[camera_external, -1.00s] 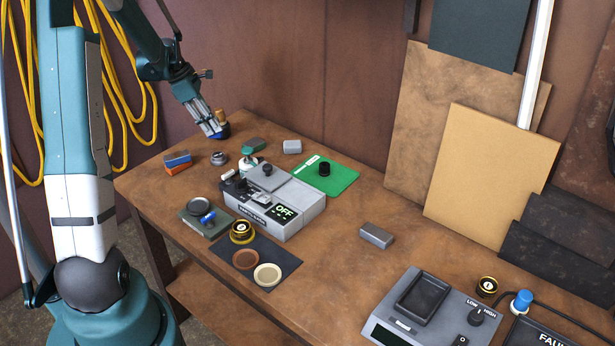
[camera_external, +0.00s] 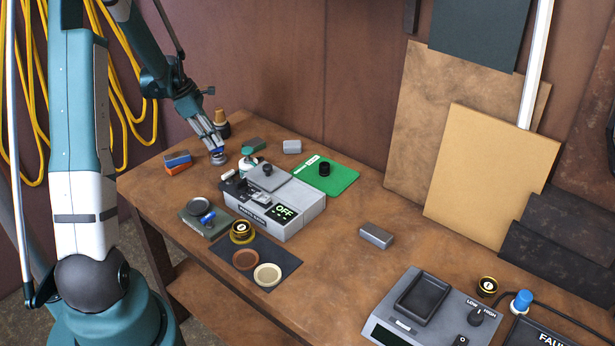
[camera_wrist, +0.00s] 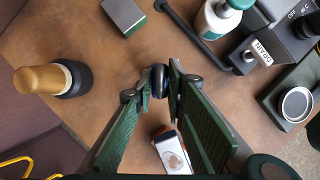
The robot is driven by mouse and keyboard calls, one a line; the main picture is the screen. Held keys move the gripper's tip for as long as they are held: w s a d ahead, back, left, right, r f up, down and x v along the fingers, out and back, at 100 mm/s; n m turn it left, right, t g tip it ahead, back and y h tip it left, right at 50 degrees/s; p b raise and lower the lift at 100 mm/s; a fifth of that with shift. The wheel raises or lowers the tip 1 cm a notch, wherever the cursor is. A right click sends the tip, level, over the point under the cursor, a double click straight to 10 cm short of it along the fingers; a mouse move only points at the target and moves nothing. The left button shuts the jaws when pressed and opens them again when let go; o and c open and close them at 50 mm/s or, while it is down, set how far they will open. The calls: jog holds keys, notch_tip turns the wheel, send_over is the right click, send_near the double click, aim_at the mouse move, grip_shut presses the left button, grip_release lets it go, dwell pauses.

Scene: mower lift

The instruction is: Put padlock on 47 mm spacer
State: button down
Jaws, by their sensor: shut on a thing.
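My gripper (camera_external: 217,147) is low over the far left part of the bench, its fingers pointing down. A small blue thing at the fingertips, which looks like the padlock (camera_external: 220,150), is held there. In the wrist view a dark rounded part of it (camera_wrist: 158,79) shows between the fingertips, and the fingers hide most of it. A round grey metal piece (camera_external: 217,159), possibly the 47 mm spacer, sits directly below it. I cannot tell whether the two touch.
A wooden-handled tool with a black base (camera_external: 221,122) stands close behind, also in the wrist view (camera_wrist: 50,80). A white-and-green bottle (camera_external: 247,165) and the grey OFF device (camera_external: 285,218) stand right.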

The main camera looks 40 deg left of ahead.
jog(key=shift+f, duration=0.75)
jog(key=shift+f, duration=0.2)
jog(key=c, duration=2.3)
grip_release()
jog(key=shift+r, duration=0.1)
jog(key=shift+r, duration=0.1)
jog(key=v, duration=1.2)
